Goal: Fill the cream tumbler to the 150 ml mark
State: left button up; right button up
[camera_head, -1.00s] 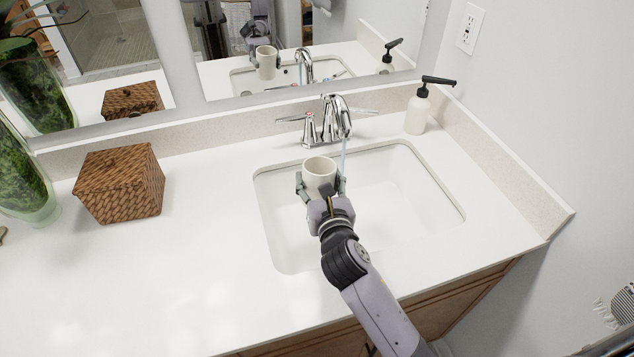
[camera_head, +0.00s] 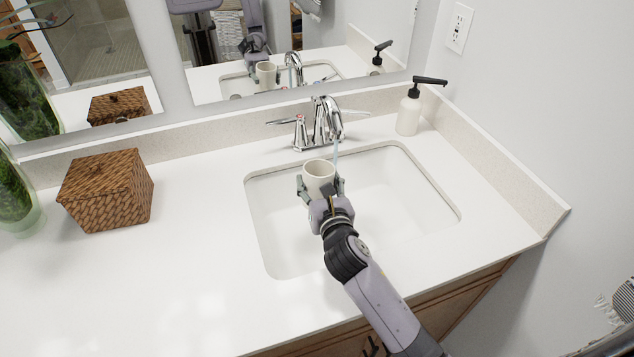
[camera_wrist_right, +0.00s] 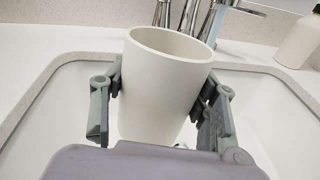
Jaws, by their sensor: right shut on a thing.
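The cream tumbler (camera_head: 318,176) is held upright over the back left part of the sink (camera_head: 262,225). My right gripper (camera_head: 320,188) is shut around its sides; both fingers also show against the tumbler (camera_wrist_right: 163,85) in the right wrist view. The chrome faucet (camera_head: 325,122) stands behind it, and a thin stream of water (camera_head: 336,152) runs from its spout. The stream falls close to the tumbler's back right rim; I cannot tell whether it enters. The inside, the water level and any mark are not visible. My left gripper is not in view.
A white soap dispenser (camera_head: 409,112) with a black pump stands right of the faucet. A woven basket (camera_head: 106,192) and a green glass vase (camera_head: 14,200) are on the left counter. The mirror (camera_head: 290,50) is behind.

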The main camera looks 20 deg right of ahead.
aim_at(329, 174)
jog(key=shift+r, duration=0.1)
jog(key=shift+w+d+p, duration=0.75)
jog(key=shift+w+d, duration=0.85)
jog(key=shift+w, duration=0.1)
jog(key=shift+w+d+p, duration=0.3)
jog(key=shift+w+d, duration=1.25)
jog(key=shift+w, duration=0.1)
dwell(2.2)
jog(key=s+a+p, duration=0.1)
jog(key=s+a, duration=0.5)
jog(key=shift+s+a+p, duration=0.2)
jog(key=shift+s+p, duration=0.15)
jog(key=shift+s, duration=0.05)
